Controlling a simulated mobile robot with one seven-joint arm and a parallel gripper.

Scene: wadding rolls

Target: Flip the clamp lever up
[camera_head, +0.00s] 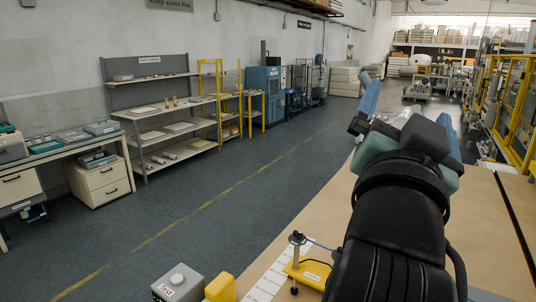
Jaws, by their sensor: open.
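My gripper (408,112) shows at the right of the view, at the far end of my black arm. Its two blue fingers stand apart with nothing visible held in them, over the far part of the tan table (490,215). A small yellow fixture (308,272) sits near the table's left edge, left of my arm. A thin upright post with a dark knob (297,239) stands at it; I cannot tell whether this is the clamp lever. No other clamp lever can be made out, and my arm hides part of the table.
A grey box marked "Test" (177,285) with a white button and a yellow block (220,289) are at the bottom. A white ruled strip (268,280) lies along the table edge. Shelves (165,115) line the left wall; the floor (200,190) between is clear.

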